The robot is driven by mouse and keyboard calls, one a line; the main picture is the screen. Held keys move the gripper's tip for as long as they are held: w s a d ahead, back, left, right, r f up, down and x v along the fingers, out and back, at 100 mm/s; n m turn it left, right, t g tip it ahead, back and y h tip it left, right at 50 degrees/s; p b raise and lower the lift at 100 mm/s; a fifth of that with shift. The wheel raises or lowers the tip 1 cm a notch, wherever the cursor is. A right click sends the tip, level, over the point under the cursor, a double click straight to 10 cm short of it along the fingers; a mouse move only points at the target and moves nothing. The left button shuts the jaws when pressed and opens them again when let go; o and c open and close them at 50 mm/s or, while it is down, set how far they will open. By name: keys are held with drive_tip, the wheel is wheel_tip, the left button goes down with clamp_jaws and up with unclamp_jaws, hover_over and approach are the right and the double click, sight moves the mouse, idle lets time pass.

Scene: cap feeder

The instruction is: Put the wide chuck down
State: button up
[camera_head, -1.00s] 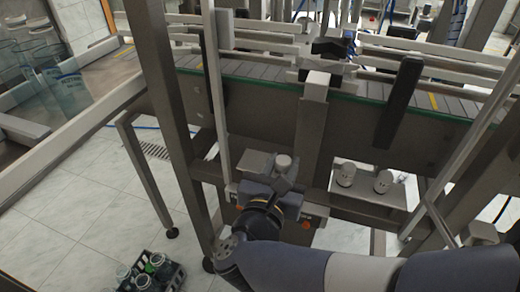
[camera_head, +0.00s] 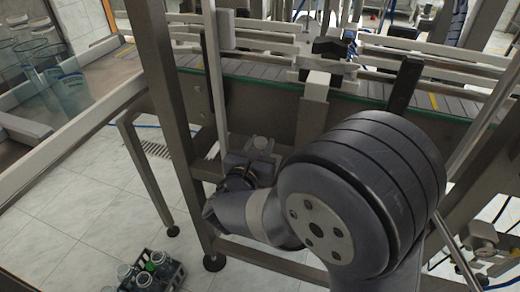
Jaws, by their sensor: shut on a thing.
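My gripper (camera_head: 260,156) is in front of the conveyor frame, left of the picture's middle. It is shut on a small light-grey piece, the wide chuck (camera_head: 260,143), whose top shows between the fingers. The chuck looks upright, but it is small and partly covered by the fingers. A small grey ledge (camera_head: 238,142) on the frame lies just behind and left of the gripper. I cannot tell whether the chuck touches it. The tray with two other chucks is hidden behind my arm.
The conveyor (camera_head: 265,75) with its green edge runs across the back. A thick steel post (camera_head: 165,90) stands left of my gripper. A crate of jars (camera_head: 150,272) sits on the floor at lower left. Glass vessels (camera_head: 65,85) stand at the far left.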

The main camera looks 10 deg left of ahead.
drive_tip(key=shift+w+a+f, duration=0.1)
drive_tip(key=shift+w+f, duration=0.05)
drive_tip(key=shift+f, duration=0.65)
drive_tip(key=shift+f, duration=0.15)
drive_tip(key=o, duration=1)
drive_tip(key=shift+r, duration=0.2)
drive_tip(key=s, duration=0.8)
drive_tip(key=s+a, duration=0.1)
drive_tip(key=s, duration=0.3)
drive_tip(key=shift+r, duration=0.2)
drive_tip(key=shift+w, duration=0.1)
